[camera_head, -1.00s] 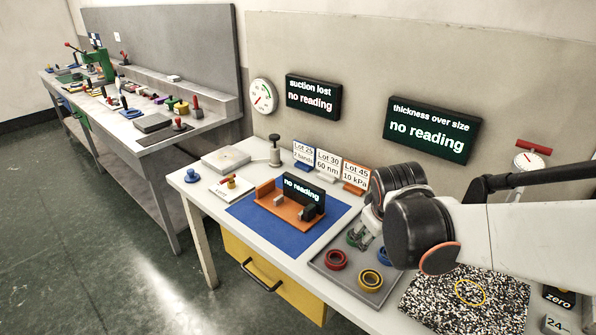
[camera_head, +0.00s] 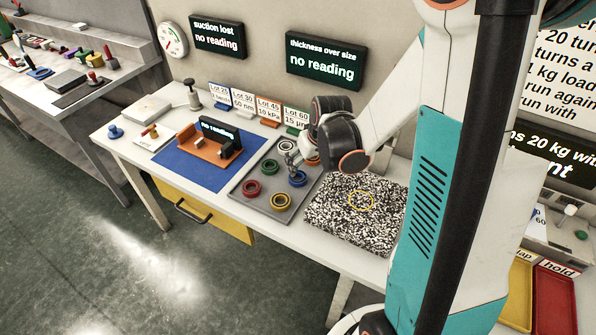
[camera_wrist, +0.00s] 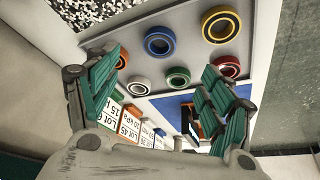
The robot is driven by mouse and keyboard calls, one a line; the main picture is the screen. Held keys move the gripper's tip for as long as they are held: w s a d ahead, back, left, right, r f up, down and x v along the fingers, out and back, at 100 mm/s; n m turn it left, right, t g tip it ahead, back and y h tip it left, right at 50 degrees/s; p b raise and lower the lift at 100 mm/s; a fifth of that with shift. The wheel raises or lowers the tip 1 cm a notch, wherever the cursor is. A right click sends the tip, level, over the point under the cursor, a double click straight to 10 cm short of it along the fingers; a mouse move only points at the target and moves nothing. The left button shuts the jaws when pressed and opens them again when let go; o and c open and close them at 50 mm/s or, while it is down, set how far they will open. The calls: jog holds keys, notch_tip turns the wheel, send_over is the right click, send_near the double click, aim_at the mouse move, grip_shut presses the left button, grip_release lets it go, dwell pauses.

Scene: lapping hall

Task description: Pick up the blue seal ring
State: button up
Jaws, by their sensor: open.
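The blue seal ring (camera_head: 298,179) lies on the grey tray (camera_head: 272,182), close to my gripper (camera_head: 289,157) in the head view. In the wrist view the blue ring (camera_wrist: 160,41) lies upper centre, beyond and between the fingertips of my gripper (camera_wrist: 162,64). The green fingers are spread wide, with nothing between them. They are above the tray, apart from the ring as far as I can tell. My wrist hides part of the tray's far side in the head view.
A red ring (camera_head: 252,188), a yellow ring (camera_head: 280,201), a green ring (camera_wrist: 178,79), a white ring (camera_wrist: 138,85) and an orange ring (camera_wrist: 122,60) share the tray. A speckled plate (camera_head: 340,225) is right of it, a blue mat (camera_head: 185,172) left.

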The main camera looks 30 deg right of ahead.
jog(key=b, duration=0.3)
send_near(296, 178)
jog(key=shift+s+f, duration=0.4)
jog(key=shift+f, duration=0.25)
jog(key=shift+w+r+b+x, duration=0.15)
jog(key=shift+b+x, duration=0.2)
jog(key=shift+x, duration=0.55)
jog(key=shift+w+b+x, duration=0.2)
jog(key=shift+b+x, duration=0.1)
jog(key=shift+x, duration=0.55)
jog(key=shift+w+r+b+x, duration=0.15)
jog(key=shift+b+x, duration=0.2)
jog(key=shift+x, duration=0.55)
jog(key=c, duration=1.2)
